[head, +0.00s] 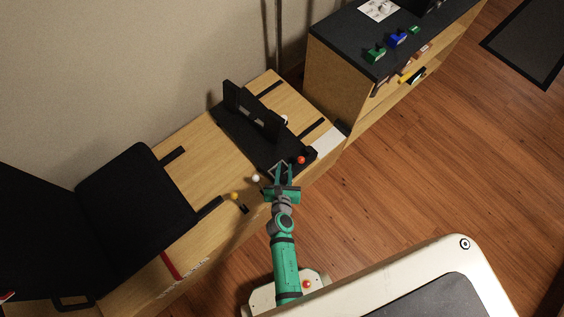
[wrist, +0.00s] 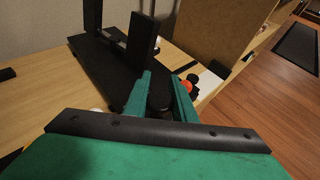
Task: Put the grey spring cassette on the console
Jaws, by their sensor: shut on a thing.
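My gripper (head: 284,168) is over the front end of a black base with upright plates (head: 250,115), on the wooden bench. In the wrist view its two green fingers (wrist: 163,84) are close together, with a dark piece (wrist: 158,96) between them. The piece is mostly hidden, so I cannot tell whether it is the grey spring cassette or whether it touches the base. I cannot pick out a grey cassette elsewhere. An orange-red knob (head: 301,160) stands just right of the fingers; it also shows in the wrist view (wrist: 186,87).
White (head: 256,178) and yellow (head: 234,195) knobs are left of my gripper. A black seat (head: 135,195) is farther left. A dark-topped shelf (head: 345,40) at the right carries green (head: 376,54) and blue (head: 397,39) pieces. Wooden floor (head: 430,170) is clear at the right.

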